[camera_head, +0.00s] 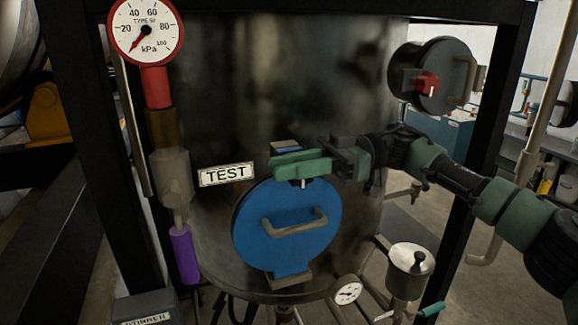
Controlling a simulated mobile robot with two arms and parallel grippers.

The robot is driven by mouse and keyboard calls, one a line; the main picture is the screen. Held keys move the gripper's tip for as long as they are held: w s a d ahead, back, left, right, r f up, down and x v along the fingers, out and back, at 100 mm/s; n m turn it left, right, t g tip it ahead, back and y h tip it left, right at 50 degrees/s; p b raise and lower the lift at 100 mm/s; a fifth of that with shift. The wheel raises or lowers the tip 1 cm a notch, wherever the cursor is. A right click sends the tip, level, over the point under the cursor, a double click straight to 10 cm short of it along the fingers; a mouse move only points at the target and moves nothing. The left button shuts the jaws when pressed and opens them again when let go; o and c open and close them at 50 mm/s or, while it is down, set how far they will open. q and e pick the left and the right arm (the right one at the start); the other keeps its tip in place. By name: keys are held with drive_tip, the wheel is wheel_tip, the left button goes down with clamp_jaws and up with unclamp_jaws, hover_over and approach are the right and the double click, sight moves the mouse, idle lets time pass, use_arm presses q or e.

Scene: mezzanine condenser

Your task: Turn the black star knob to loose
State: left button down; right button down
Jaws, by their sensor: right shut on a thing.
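My right gripper (303,167) comes in from the right and is shut at the top of the round blue hatch (270,238). Its green finger covers most of what it holds. A small dark part with a white mark, which I take for the black star knob (303,184), shows just below the finger. The knob's shape and its turn are mostly hidden. The blue hatch is closed against the dark metal vessel (270,80) and has a grey bar handle (294,224). My left gripper is not in view.
A second, dark round hatch (442,70) with a red knob (427,85) is at the upper right. A TEST label (227,174) is left of the blue hatch. A kPa gauge (146,30) is at the upper left. A lidded metal pot (409,265) stands below my right arm.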

drive_tip(key=shift+s+a+f+t+h, duration=0.15)
drive_tip(key=shift+f+t+h, duration=0.25)
drive_tip(key=shift+h, duration=0.7)
drive_tip(key=shift+s+a+f+t+h, duration=0.1)
drive_tip(key=shift+a+f+t+h, duration=0.25)
drive_tip(key=shift+h, duration=0.75)
drive_tip(key=shift+s+f+t+h, duration=0.1)
drive_tip(key=shift+f+t+h, duration=0.25)
drive_tip(key=shift+h, duration=0.75)
drive_tip(key=shift+f, duration=0.15)
drive_tip(key=c, duration=1.4)
unclamp_jaws()
drive_tip(key=shift+o, duration=0.8)
drive_tip(key=shift+w+a, duration=0.1)
drive_tip(key=shift+a, duration=0.25)
drive_tip(key=shift+d+r, duration=0.3)
